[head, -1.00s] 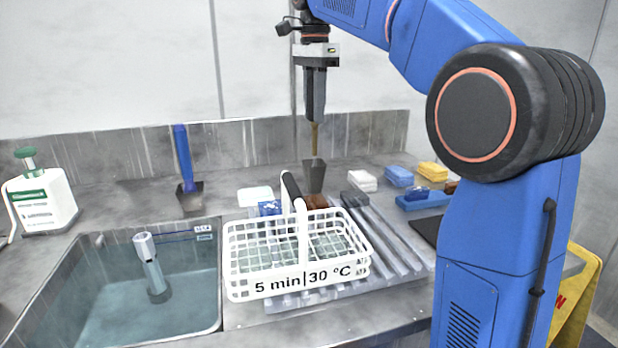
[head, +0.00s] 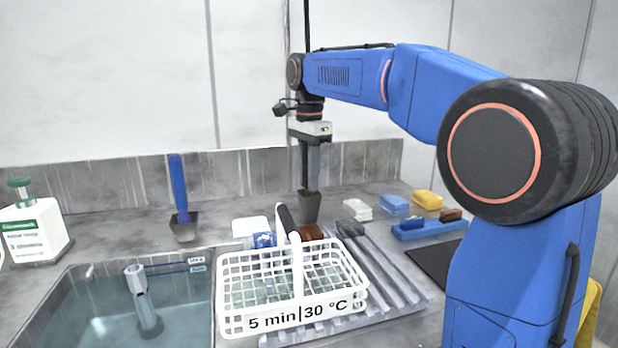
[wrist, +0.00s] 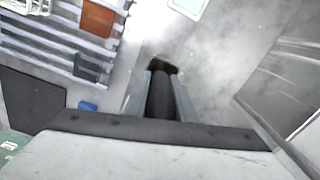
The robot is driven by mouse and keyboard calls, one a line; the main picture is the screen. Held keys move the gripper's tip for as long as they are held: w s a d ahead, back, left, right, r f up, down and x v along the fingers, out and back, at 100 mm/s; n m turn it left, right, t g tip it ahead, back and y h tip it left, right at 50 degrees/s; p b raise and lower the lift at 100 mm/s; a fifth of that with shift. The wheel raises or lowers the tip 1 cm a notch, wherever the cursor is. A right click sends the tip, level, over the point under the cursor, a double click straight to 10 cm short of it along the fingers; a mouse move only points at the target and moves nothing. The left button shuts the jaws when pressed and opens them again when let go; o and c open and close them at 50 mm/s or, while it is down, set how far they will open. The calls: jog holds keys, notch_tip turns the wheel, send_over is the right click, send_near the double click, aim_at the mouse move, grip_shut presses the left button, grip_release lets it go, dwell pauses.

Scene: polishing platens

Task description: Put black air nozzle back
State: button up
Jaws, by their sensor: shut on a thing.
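My gripper (head: 312,185) is shut on the black air nozzle, pointing down at the back of the counter. In the wrist view the dark round body of the nozzle (wrist: 160,97) shows between the two fingers. A dark tapered holder (head: 309,208) stands right below the fingers. The fingertips are at its mouth, and the nozzle's lower end is out of sight, seemingly inside it. I cannot tell how deep it sits.
A white basket (head: 250,322) marked "5 min|30 °C" stands on a ribbed rack (head: 398,285) in front. A blue-handled tool (head: 178,190) stands in a similar holder at the left. A sink (head: 100,320), a bottle (head: 35,232) and coloured blocks (head: 427,199) lie around.

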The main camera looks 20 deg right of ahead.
jog(key=o, duration=1.1)
jog(key=shift+f, duration=0.1)
jog(key=shift+c, duration=0.2)
notch_tip(320, 180, up, 11)
jog(key=shift+f, duration=0.15)
jog(key=shift+r, duration=0.8)
jog(key=shift+s, duration=0.1)
